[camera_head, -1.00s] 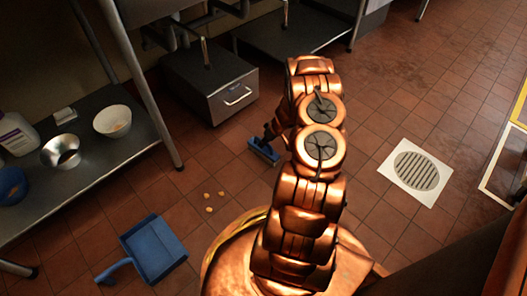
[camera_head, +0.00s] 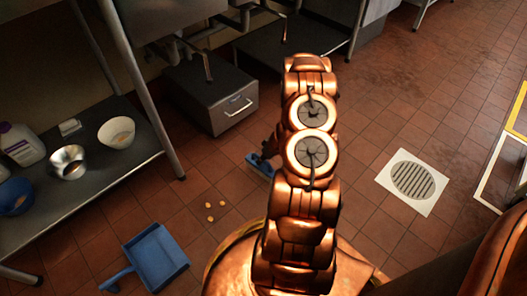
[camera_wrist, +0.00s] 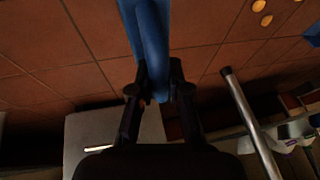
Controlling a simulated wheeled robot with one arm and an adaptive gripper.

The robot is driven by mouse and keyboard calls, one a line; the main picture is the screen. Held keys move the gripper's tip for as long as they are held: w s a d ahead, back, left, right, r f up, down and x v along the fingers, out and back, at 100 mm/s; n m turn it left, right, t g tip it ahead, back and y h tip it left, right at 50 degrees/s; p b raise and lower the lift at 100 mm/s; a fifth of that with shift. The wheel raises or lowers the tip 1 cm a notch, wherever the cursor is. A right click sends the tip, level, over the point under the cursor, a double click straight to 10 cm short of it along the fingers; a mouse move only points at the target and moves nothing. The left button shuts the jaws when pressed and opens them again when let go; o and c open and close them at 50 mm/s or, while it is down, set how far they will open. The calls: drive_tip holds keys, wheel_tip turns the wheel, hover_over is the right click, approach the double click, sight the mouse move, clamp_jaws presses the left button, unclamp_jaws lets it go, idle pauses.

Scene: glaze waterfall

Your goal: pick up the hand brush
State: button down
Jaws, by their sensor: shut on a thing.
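The blue hand brush (camera_head: 258,166) shows in the head view just left of my arm, over the tiled floor; part of it is hidden behind my arm and gripper. In the wrist view the blue brush handle (camera_wrist: 150,45) runs from the top edge down between my fingers. My gripper (camera_wrist: 158,88) is shut on it, one dark finger on each side. In the head view my gripper (camera_head: 268,150) is a small dark shape at the brush. I cannot tell how far the brush is above the floor.
A metal shelf (camera_head: 95,180) with bowls and a jug stands at left. A grey box (camera_head: 212,95) is behind the brush. A floor drain (camera_head: 412,180) lies at right.

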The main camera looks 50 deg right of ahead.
drive_tip(key=s+a, duration=0.5)
drive_tip(key=a, duration=0.2)
drive_tip(key=shift+s+a+r, duration=0.25)
drive_tip(key=shift+s+r, duration=0.1)
drive_tip(key=shift+r, duration=0.1)
drive_tip(key=c, duration=1.8)
unclamp_jaws()
clamp_jaws()
drive_tip(key=shift+s+a, duration=0.1)
